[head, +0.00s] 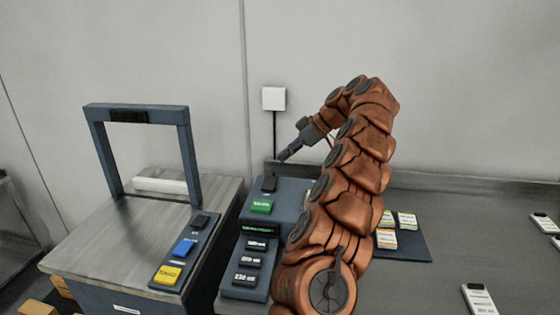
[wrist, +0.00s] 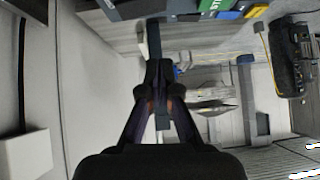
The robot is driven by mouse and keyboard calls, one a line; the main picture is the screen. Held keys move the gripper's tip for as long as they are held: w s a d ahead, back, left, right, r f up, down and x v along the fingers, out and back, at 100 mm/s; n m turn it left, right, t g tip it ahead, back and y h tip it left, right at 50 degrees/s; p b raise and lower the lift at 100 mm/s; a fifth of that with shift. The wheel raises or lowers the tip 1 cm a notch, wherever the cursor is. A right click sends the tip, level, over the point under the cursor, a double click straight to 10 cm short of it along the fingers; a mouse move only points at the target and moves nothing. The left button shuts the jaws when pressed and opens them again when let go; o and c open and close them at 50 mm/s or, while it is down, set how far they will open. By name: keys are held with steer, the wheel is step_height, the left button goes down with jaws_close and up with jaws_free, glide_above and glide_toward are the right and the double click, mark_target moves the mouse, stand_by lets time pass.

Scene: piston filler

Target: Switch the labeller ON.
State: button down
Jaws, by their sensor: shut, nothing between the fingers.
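No readable name in view tells me which machine is the labeller. A blue-grey control console (head: 290,190) stands in the middle of the head view. It has a black switch (head: 269,184) at the top, a green button (head: 261,206) below it and several black labelled buttons (head: 250,262) lower down. My gripper (head: 282,157) is shut and empty, tilted down to the left, just above and behind the black switch, seemingly apart from it. In the wrist view its dark fingers are together, with the green button (wrist: 209,5) at the top edge. The switch's position is not readable.
Left stands a metal-topped machine with a dark arch (head: 136,113) and a strip of black, blue and yellow buttons (head: 184,248). A white box (head: 273,99) with a cable is on the wall. A dark mat (head: 413,245) with small labelled packs lies right, partly behind my arm.

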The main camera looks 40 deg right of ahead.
steer(key=shift+s+p+v, duration=0.2)
steer(key=shift+p+v, duration=0.4)
steer(key=shift+v, duration=1.6)
steer(key=shift+a, duration=0.25)
